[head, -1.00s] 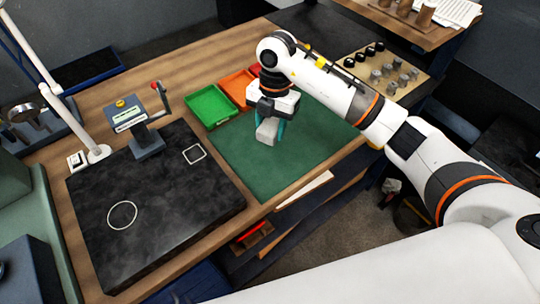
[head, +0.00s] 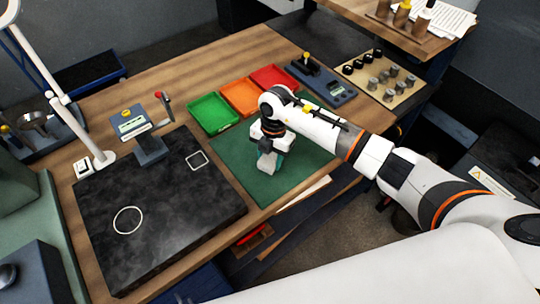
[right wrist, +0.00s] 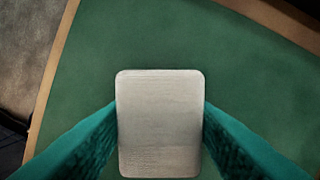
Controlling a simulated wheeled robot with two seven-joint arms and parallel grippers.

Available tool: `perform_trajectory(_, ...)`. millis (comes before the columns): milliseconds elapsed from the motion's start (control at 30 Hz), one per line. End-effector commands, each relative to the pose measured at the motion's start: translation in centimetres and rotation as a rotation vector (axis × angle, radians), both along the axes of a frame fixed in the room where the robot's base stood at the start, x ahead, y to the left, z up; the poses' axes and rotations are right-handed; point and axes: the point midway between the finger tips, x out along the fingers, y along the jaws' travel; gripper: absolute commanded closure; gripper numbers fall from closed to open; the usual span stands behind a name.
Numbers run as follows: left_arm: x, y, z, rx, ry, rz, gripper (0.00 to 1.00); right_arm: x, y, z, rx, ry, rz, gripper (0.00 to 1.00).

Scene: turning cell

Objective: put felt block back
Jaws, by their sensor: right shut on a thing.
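The felt block (right wrist: 160,125) is a light grey rounded block, seen end-on between the two teal fingers in the right wrist view. It also shows as a pale block (head: 266,163) under the gripper in the head view. My right gripper (head: 270,158) is shut on it, over the green mat (head: 235,157). The fingers touch both sides of the block. I cannot tell whether the block's underside touches the mat. My left gripper is not in view.
Green (head: 213,113), orange (head: 240,97) and red (head: 276,78) trays stand behind the mat. A dark stone plate (head: 165,215) with a white circle and a white square lies left. A grey device (head: 325,82) stands beyond the red tray. The wooden table edge is at the front.

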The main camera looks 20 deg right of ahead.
Motion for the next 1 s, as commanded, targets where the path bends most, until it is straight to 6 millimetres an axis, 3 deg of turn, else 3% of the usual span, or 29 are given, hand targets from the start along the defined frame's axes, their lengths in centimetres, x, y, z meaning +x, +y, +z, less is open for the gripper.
perform_trajectory(133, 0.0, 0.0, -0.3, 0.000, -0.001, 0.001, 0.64, 0.0, 0.0, -0.4, 0.000, 0.000, 0.000, 0.76)
perform_trajectory(167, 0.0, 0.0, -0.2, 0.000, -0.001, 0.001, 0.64, 0.0, 0.0, -0.3, 0.000, 0.000, 0.000, 0.52)
perform_trajectory(300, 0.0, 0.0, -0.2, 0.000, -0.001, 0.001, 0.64, 0.0, 0.0, -0.2, 0.000, 0.000, 0.000, 0.33)
perform_trajectory(667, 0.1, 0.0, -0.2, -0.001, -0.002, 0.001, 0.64, 0.1, -0.1, 0.4, 0.000, -0.001, 0.000, 0.33)
perform_trajectory(1000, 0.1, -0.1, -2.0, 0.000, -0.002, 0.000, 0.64, 0.9, -0.8, 6.9, 0.000, -0.006, 0.000, 0.33)
